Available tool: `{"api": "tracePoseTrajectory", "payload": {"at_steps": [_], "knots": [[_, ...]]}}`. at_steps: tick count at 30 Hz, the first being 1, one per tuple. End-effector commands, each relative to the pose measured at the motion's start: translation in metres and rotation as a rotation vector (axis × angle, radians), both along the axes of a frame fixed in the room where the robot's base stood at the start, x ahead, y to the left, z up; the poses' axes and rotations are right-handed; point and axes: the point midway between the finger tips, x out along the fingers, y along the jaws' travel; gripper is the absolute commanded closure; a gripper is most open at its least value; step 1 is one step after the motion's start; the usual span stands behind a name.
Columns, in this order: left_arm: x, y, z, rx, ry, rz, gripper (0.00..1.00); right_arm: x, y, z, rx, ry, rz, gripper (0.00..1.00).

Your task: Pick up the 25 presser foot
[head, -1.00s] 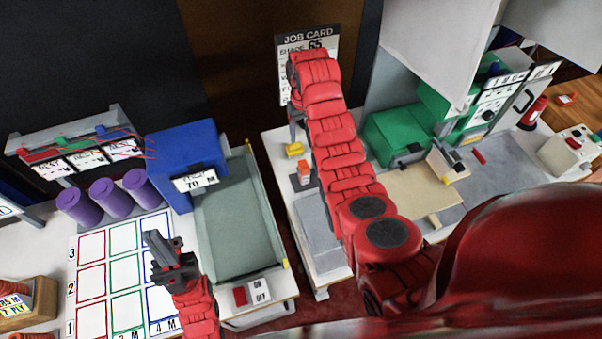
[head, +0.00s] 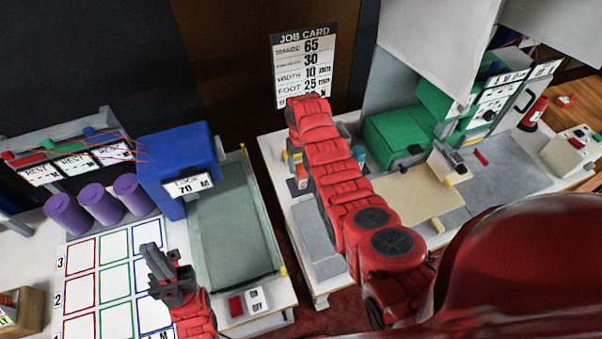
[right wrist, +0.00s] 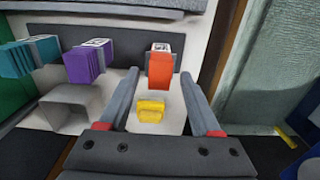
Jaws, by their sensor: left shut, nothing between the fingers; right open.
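Three upright blocks with labels on top stand in a row in the right wrist view: orange (right wrist: 159,66), purple (right wrist: 89,62) and teal (right wrist: 31,56). They look like the presser feet, but the labels are too small to read, so I cannot tell which is 25. My right gripper (right wrist: 174,80) is open and empty, its fingers either side of the orange block and a small yellow piece (right wrist: 150,110) in that view. In the head view my right arm hides this gripper; the orange block (head: 301,176) shows beside the arm. My left gripper (head: 165,272) is shut and empty over the numbered grid.
The job card (head: 304,68) on the back wall reads foot 25. A green machine (head: 395,135) stands right of my right arm. A blue box (head: 178,160) and purple cylinders (head: 100,202) stand at left. A grey open box (right wrist: 70,108) is near the purple block.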

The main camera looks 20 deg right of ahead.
Motion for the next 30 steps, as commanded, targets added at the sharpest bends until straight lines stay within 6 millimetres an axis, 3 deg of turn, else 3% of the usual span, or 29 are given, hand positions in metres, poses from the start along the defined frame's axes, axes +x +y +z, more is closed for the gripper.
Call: {"api": "tracePoseTrajectory", "payload": {"at_steps": [6,16,26,30], "knots": [[0.000,0.000,0.005,0.000,0.001,0.000,1.00,0.000,0.000,-0.015,0.000,-0.001,0.000,0.35],[0.000,0.000,0.005,0.000,0.001,0.000,1.00,0.001,0.000,-0.018,0.000,-0.003,0.001,0.37],[0.000,0.000,0.005,0.000,0.001,0.000,1.00,0.001,0.000,-0.017,0.000,-0.003,0.000,0.96],[0.000,0.000,0.005,0.000,0.001,0.000,1.00,0.001,0.000,-0.017,0.000,-0.003,0.001,1.00]]}}
